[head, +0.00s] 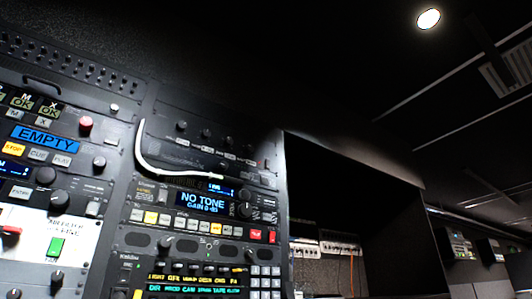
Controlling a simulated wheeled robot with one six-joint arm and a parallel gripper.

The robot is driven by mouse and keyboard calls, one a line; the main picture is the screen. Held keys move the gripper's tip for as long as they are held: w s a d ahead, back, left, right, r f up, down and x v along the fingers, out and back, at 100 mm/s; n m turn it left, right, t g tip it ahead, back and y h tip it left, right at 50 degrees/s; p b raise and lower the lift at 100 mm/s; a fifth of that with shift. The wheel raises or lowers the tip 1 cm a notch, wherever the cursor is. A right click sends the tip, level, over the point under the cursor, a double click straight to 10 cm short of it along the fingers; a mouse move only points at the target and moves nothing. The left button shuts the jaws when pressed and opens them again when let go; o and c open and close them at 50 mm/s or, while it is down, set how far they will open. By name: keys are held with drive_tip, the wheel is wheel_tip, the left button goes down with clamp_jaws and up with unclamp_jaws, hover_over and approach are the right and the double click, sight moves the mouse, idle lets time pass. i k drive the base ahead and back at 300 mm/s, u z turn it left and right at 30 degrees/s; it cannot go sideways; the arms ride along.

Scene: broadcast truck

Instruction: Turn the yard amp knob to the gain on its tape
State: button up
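A rack of equipment fills the left half of the head view. One rack unit (173,203) has a blue display (202,202) that reads "NO TONE" with a gain line below, which looks like "GAIN 0.85" but is small. A round black knob (245,210) sits just right of this display. A smaller knob (245,193) is above it. I cannot tell from the lettering which unit is the yard amp, and I cannot read a gain on any tape. My gripper is not in view.
A white curved cable (143,150) hangs across the panel above the display. Buttons (180,220) line the unit below it. A dark open bay (340,190) lies to the right.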

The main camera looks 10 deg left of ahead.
sight(205, 134)
drive_tip(key=z, duration=0.6)
drive_tip(key=k, duration=0.9)
drive_tip(key=u, duration=1.5)
drive_tip(key=i, duration=0.25)
drive_tip(key=u, duration=0.1)
